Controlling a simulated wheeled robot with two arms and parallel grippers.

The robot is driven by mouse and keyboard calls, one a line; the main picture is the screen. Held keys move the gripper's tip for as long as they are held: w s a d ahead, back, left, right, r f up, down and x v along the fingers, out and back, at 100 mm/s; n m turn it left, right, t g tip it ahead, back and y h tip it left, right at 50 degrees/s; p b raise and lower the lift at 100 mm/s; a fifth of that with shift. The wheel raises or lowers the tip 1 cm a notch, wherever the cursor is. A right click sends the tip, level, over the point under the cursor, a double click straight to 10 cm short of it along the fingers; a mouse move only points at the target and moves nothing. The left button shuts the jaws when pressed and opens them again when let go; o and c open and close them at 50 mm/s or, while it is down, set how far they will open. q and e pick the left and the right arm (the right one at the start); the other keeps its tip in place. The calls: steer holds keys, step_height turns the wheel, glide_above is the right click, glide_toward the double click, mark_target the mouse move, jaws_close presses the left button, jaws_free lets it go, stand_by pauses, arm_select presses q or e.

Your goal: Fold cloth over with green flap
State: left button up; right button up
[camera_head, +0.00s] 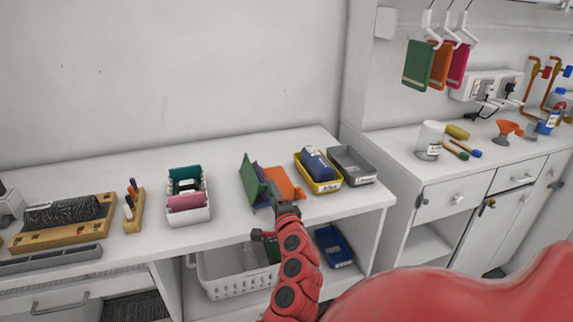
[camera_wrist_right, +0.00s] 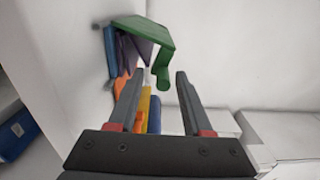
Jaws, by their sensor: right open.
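The cloth (camera_head: 277,180) lies on the white counter in the head view, with orange and purple parts. Its green flap (camera_head: 250,180) stands up at a tilt on the left side. In the right wrist view the green flap (camera_wrist_right: 145,32) hangs over purple and blue parts, and its curled end drops near the space ahead of the fingers. My right gripper (camera_head: 286,207) is at the counter's front edge, just in front of the cloth. In the wrist view the right gripper (camera_wrist_right: 159,84) is open, its two fingers apart. I cannot tell whether it touches the flap. My left gripper is out of view.
A white bin (camera_head: 188,213) with rolled cloths stands left of the cloth. A yellow tray (camera_head: 318,186) with a blue bundle and a grey tray (camera_head: 352,165) stand to the right. A white basket (camera_head: 235,278) and a blue bin (camera_head: 334,246) sit on the shelf below.

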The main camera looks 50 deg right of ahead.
steer(key=v, duration=0.5)
steer(key=shift+f, duration=0.1)
steer(key=p+v, duration=0.8)
steer(key=shift+s, duration=0.3)
steer(key=shift+w+a, duration=0.1)
